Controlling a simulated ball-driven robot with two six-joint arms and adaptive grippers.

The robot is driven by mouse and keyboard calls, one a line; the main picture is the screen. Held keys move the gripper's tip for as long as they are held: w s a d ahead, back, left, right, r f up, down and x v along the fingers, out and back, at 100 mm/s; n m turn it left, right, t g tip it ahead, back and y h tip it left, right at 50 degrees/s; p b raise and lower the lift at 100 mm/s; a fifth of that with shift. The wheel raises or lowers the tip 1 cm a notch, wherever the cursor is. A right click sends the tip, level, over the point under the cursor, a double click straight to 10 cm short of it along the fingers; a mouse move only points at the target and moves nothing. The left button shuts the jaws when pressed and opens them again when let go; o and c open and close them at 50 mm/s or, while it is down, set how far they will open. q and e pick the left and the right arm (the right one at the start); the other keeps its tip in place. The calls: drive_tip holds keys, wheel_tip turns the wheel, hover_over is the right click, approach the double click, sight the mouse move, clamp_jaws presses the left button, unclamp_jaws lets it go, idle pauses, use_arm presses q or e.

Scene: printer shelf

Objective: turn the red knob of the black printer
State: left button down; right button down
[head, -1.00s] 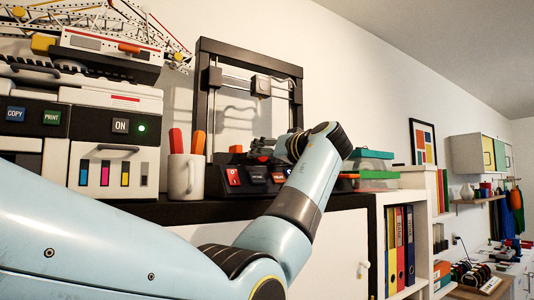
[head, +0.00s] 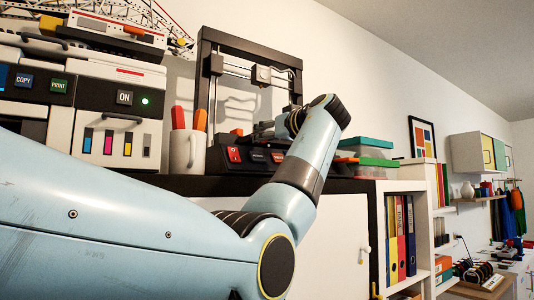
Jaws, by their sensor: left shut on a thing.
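The black printer (head: 207,95) stands on the shelf in the middle of the head view, with an open upright frame and a sloped front panel carrying a red switch (head: 234,154). My left gripper (head: 265,130) is at the printer, just above this panel, its wrist coming in from the right. Its grey fingers are small and partly covered by the wrist. My right gripper is out of view.
A white mug (head: 186,152) with red and orange handles stands close left of the printer. A white and black office printer (head: 112,120) is further left. Stacked boxes with green lids (head: 366,145) stand to the right. The shelf top (head: 190,186) is narrow.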

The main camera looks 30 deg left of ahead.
use_arm(q)
drive_tip(key=shift+f+n+b, duration=0.2)
drive_tip(key=shift+n+b, duration=0.1)
drive_tip(key=shift+r+n, duration=0.15)
drive_tip(key=shift+n, duration=0.15)
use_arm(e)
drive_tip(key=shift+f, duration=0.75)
use_arm(q)
drive_tip(key=c, duration=0.9)
unclamp_jaws()
drive_tip(key=shift+c, duration=0.2)
drive_tip(key=v, duration=1.2)
